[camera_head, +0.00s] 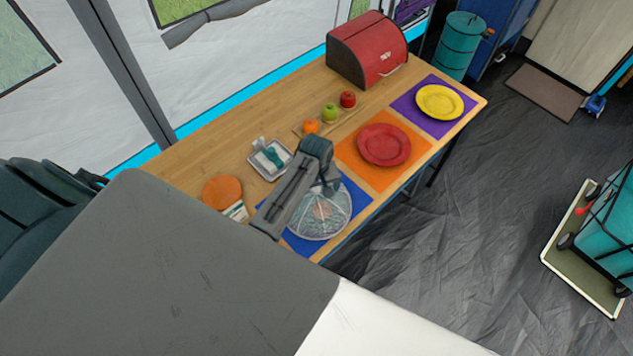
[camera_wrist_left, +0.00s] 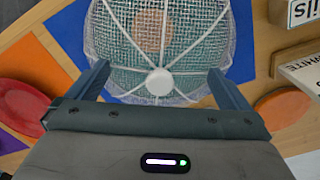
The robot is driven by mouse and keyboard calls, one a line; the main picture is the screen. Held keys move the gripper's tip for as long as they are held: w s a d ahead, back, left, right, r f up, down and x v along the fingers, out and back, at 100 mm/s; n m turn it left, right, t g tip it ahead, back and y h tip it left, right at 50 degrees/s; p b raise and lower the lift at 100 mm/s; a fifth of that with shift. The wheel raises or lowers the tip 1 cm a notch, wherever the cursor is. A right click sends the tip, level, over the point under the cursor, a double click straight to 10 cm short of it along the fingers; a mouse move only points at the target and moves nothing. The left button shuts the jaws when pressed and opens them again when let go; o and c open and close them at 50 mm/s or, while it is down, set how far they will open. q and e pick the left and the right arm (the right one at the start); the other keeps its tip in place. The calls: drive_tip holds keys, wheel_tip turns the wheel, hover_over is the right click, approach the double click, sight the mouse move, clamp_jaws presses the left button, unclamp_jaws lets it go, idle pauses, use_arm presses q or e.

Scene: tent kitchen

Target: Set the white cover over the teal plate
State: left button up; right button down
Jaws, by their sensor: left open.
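The white cover (camera_head: 322,222) is a mesh dome with white ribs, sitting over the blue mat (camera_head: 357,198) at the table's near end. In the left wrist view the cover (camera_wrist_left: 120,45) fills the upper middle, with its round white knob (camera_wrist_left: 159,82) towards me. The teal plate (camera_head: 312,212) shows only as teal through the mesh, with a tan round thing inside. My left gripper (camera_head: 328,187) is above the cover. Its fingers (camera_wrist_left: 158,72) are open on either side of the knob, apart from it. My right gripper is not in view.
A red plate (camera_head: 384,145) on an orange mat and a yellow plate (camera_head: 440,102) on a purple mat lie further along. A small tray (camera_head: 254,170), an orange disc (camera_head: 222,190), fruit and a red bread box (camera_head: 366,50) stand along the back.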

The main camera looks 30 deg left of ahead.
use_arm(q)
wheel_tip(320, 180, up, 10)
drive_tip(key=b, duration=0.2)
drive_tip(key=shift+b, duration=0.4)
drive_tip(key=shift+r, duration=0.35)
